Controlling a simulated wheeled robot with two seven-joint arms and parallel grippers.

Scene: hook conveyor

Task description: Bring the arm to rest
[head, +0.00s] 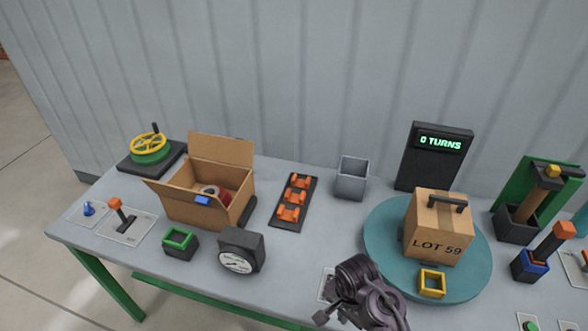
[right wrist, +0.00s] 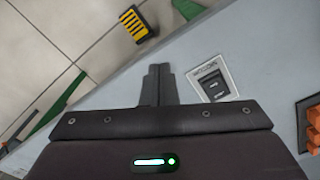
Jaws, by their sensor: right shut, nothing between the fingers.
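My right gripper (head: 362,292) is at the front edge of the table in the head view, near the bottom middle. In the right wrist view its fingers (right wrist: 158,84) are together with nothing between them. Beside them lies a pale plate with a dark switch (right wrist: 214,88), apart from the fingers. In the head view most of this plate is hidden behind the gripper. My left gripper does not show in either view.
A turntable (head: 385,255) bears a LOT 59 box (head: 437,228) and a yellow-rimmed block (head: 432,283). An open carton (head: 190,208), a dial gauge (head: 240,251) and an orange-clip rack (head: 284,223) stand left. A grey bin (head: 351,180) stands behind. Bare tabletop lies between rack and turntable.

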